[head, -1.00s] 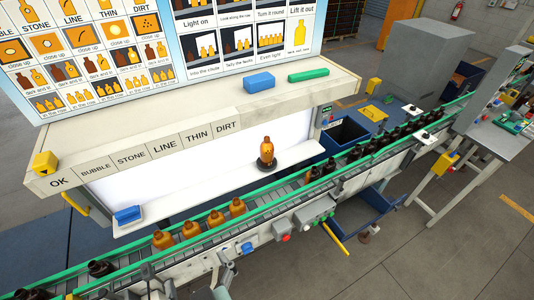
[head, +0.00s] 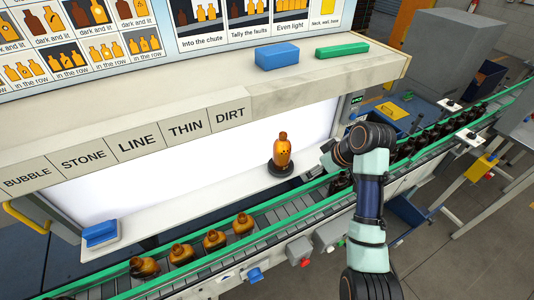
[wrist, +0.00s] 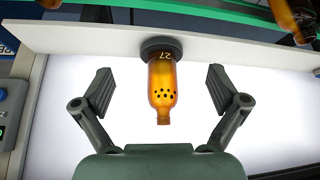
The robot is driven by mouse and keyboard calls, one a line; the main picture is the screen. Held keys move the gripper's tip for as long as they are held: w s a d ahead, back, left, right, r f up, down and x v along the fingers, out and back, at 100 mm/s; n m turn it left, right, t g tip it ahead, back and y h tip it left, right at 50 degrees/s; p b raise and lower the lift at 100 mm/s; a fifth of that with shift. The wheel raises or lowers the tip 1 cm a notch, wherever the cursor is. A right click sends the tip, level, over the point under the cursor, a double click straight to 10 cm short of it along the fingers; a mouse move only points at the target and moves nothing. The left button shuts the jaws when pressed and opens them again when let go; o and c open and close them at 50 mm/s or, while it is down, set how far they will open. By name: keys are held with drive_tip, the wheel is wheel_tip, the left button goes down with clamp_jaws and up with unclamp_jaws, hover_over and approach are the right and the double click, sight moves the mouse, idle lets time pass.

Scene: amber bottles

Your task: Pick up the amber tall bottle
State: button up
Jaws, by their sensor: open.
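The amber tall bottle (head: 283,150) stands upright on a round dark base (head: 281,170) on the white ledge, in front of the lit panel. In the wrist view the bottle (wrist: 162,82) appears upside down, with the number 27 and several dark dots on its side. My gripper (wrist: 162,92) is open, with one finger on each side of the bottle in the picture and visible gaps to both. I cannot tell how far the fingertips are from it in depth. In the head view my arm reaches in from the right; the fingers are hard to make out there.
A conveyor (head: 285,215) with green rails runs in front of the ledge, carrying several amber bottles (head: 214,240) at left and dark ones at right. A labelled shelf (head: 330,85) overhangs behind.

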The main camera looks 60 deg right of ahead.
sight(288, 148)
drive_tip(key=w+d, duration=0.1)
drive_tip(key=w, duration=0.2)
drive_tip(key=w+d, duration=0.1)
drive_tip(key=w, duration=0.3)
drive_tip(key=w+d, duration=0.1)
drive_tip(key=w, duration=0.3)
drive_tip(key=shift+w+d, duration=0.15)
drive_tip(key=shift+d, duration=0.2)
drive_tip(key=x, duration=0.5)
drive_tip(key=c, duration=1.5)
drive_tip(key=shift+r+b, duration=0.3)
drive_tip(key=shift+s+r, duration=0.1)
drive_tip(key=shift+s, duration=0.1)
drive_tip(key=s+a, duration=0.2)
drive_tip(key=s, duration=0.3)
drive_tip(key=s+a, duration=0.2)
drive_tip(key=s, duration=0.4)
drive_tip(key=s+a, duration=0.2)
drive_tip(key=s, duration=0.3)
drive_tip(key=shift+s, duration=0.3)
